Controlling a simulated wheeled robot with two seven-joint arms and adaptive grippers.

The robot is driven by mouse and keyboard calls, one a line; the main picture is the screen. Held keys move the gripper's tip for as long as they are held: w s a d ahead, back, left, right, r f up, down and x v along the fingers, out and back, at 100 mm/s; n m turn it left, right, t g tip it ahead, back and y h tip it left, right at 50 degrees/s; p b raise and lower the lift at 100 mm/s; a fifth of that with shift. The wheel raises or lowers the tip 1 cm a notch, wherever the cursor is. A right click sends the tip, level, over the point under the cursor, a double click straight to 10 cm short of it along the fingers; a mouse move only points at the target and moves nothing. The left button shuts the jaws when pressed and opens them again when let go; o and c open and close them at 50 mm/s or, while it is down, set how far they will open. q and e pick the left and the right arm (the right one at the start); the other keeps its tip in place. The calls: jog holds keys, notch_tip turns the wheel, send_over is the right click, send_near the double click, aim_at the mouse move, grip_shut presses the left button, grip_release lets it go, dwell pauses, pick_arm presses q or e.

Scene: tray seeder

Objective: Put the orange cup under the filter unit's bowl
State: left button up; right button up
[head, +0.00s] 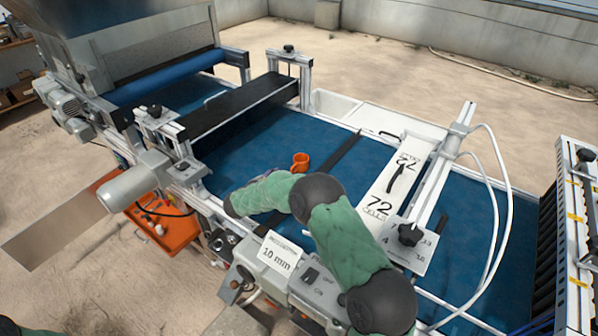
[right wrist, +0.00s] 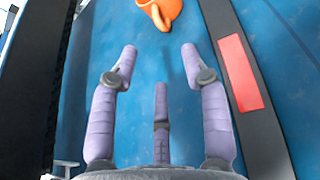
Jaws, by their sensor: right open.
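The orange cup (head: 300,162) stands on the blue belt (head: 240,150), left of a dark bar in the head view. In the right wrist view the cup (right wrist: 163,10) is at the top edge, partly cut off. My right gripper (right wrist: 158,62) is open and empty, with its fingers spread over the belt and the cup beyond the fingertips. In the head view my right forearm hides most of this gripper. My left gripper is not in view. I cannot clearly make out the filter unit's bowl; small dark fittings (head: 222,241) sit at the machine's near side.
A black cross-bar (head: 238,105) spans the belt behind the cup. A white plate marked 72 (head: 395,180) and a post with white hoses (head: 450,150) stand to the right. An orange toolbox (head: 178,232) is below left. Dark rails flank the gripper.

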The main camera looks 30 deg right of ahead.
jog(key=b, duration=0.1)
send_near(298, 166)
jog(key=shift+w+a+f, duration=0.25)
jog(key=shift+w+f, duration=0.45)
jog(key=shift+f, duration=0.2)
jog(key=b+x, duration=0.2)
jog(key=x, duration=0.2)
jog(key=shift+w, duration=0.1)
jog(key=shift+w+d+b, duration=0.3)
jog(key=shift+d+b, duration=0.05)
jog(key=shift+d, duration=0.1)
grip_shut()
